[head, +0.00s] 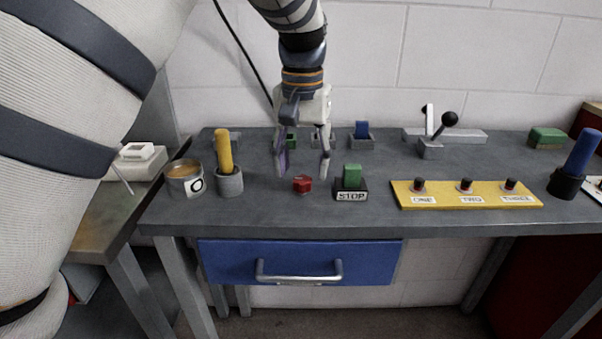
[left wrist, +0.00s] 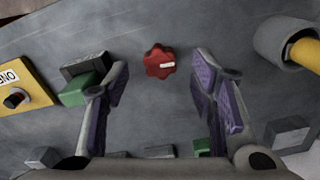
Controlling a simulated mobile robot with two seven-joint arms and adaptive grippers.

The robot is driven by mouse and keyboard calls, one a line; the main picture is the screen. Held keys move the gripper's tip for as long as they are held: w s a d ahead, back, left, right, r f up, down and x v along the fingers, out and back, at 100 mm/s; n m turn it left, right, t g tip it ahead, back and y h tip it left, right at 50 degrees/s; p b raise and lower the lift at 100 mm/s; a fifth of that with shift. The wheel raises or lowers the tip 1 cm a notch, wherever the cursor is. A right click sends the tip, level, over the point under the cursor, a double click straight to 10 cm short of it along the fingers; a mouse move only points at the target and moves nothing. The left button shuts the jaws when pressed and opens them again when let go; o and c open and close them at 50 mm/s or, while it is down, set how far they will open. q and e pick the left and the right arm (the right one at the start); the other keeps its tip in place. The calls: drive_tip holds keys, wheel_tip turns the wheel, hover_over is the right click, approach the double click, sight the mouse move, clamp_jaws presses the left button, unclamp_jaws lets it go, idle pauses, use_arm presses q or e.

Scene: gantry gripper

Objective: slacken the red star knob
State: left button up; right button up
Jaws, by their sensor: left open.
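The red star knob (head: 302,184) sits on the grey bench top, left of the green STOP block. In the left wrist view the knob (left wrist: 160,61) shows its lobed top with a white mark, lying between and just beyond the fingertips. My left gripper (head: 303,170) points down above the bench, behind and over the knob. Its purple-padded fingers (left wrist: 160,85) are open on either side, with nothing between the pads. I see no contact with the knob. My right gripper is not in view.
A green block marked STOP (head: 351,178) stands close right of the knob. A grey holder with a yellow handle (head: 225,152) stands to its left. A yellow button panel (head: 466,194) lies further right. A blue drawer (head: 300,262) is below the bench top.

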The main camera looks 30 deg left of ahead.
sight(301, 179)
use_arm(q)
drive_tip(key=shift+f, duration=1.3)
drive_tip(key=c, duration=1.1)
drive_tip(key=shift+r+n, duration=0.1)
drive_tip(key=shift+n, duration=0.2)
drive_tip(key=shift+c, duration=0.2)
drive_tip(key=o, duration=1.1)
drive_tip(key=shift+d, duration=0.1)
drive_tip(key=shift+o, duration=0.2)
wheel_tip(301, 179, up, 12)
drive_tip(key=shift+a, duration=0.2)
